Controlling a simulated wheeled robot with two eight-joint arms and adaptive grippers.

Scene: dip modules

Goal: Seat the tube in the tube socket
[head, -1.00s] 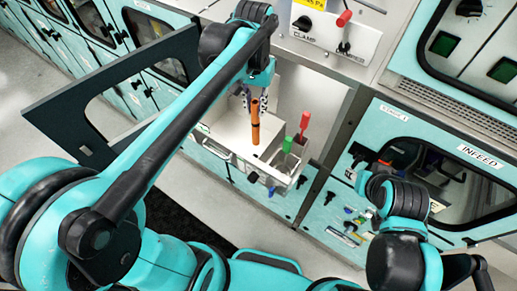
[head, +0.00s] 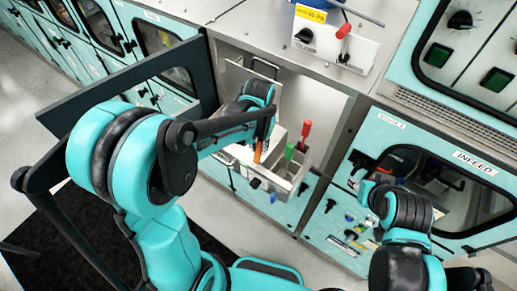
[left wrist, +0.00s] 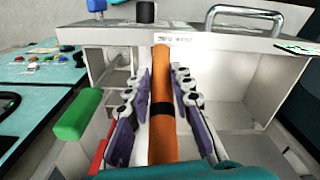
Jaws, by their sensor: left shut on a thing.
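The orange tube (left wrist: 162,90) with a black band stands between the two purple-padded fingers of my left gripper (left wrist: 162,115) in the left wrist view. The gripper is shut on it. In the head view only a short orange piece of the tube (head: 257,152) shows below my left wrist, over the pale drawer (head: 240,160); the fingers are mostly hidden by the arm. I cannot make out the tube socket, or whether the tube's end touches anything. My right arm is at the right by the infeed panel; its fingers cannot be made out clearly.
A green handle (head: 289,151) and a red handle (head: 305,131) stand in a holder at the drawer's right. The green handle (left wrist: 78,114) is close beside the left gripper. A metal handle (left wrist: 245,14) is on the drawer wall. A dark open door frame (head: 110,83) stands left.

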